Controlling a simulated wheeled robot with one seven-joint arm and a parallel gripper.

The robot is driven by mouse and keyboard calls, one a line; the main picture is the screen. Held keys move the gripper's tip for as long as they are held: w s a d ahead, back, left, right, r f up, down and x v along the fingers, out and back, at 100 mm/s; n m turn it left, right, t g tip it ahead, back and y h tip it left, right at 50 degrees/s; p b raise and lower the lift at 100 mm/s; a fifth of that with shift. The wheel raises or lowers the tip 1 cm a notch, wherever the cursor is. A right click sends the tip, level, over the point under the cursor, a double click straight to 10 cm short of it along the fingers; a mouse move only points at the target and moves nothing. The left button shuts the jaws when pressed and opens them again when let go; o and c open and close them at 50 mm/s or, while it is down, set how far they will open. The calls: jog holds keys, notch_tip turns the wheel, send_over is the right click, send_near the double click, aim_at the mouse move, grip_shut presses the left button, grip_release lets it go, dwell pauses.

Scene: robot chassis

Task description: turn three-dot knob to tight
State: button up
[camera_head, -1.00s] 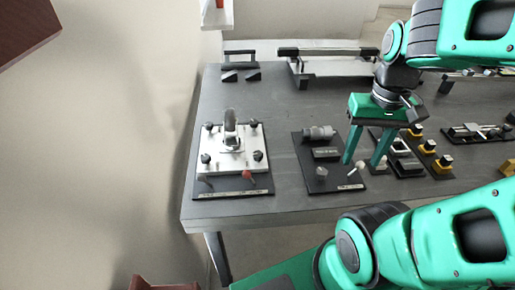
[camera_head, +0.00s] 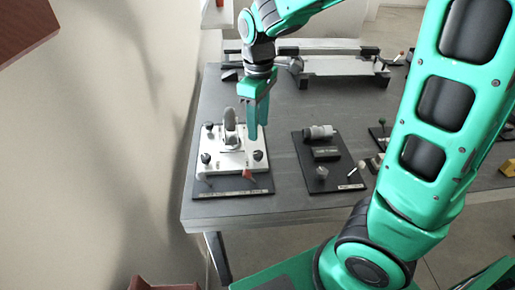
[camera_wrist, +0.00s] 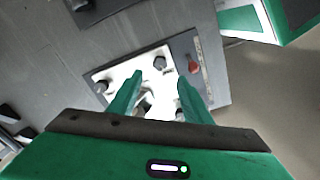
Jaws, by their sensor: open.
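A white plate (camera_head: 221,160) on a black base at the left of the table carries dark knobs near its corners and a grey upright handle (camera_head: 229,125) in the middle. The front right knob (camera_head: 258,155), front left knob (camera_head: 205,158) and back left knob (camera_head: 208,126) show in the head view. The back right corner is hidden by my gripper. The dots on the knobs are too small to tell apart. My gripper (camera_head: 253,128) is open, above the plate's right side. In the wrist view, the plate (camera_wrist: 125,70) and a dark knob (camera_wrist: 160,63) lie beyond my fingertips (camera_wrist: 160,78).
A red-tipped lever (camera_head: 247,174) sits at the base's front edge and shows in the wrist view (camera_wrist: 194,66). A black board (camera_head: 345,180) with a cylinder and knobs stands to the right. A long rail fixture (camera_head: 335,66) is at the back. Bare table separates the boards.

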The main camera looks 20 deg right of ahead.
aim_at(258, 153)
notch_tip(258, 153, down, 10)
jog(key=shift+d+r, duration=0.1)
dwell(0.4)
jog(key=c, duration=1.1)
jog(key=shift+o, duration=0.2)
jog(key=shift+m, duration=0.4)
jog(key=m, duration=1.2)
jog(key=shift+m, duration=0.3)
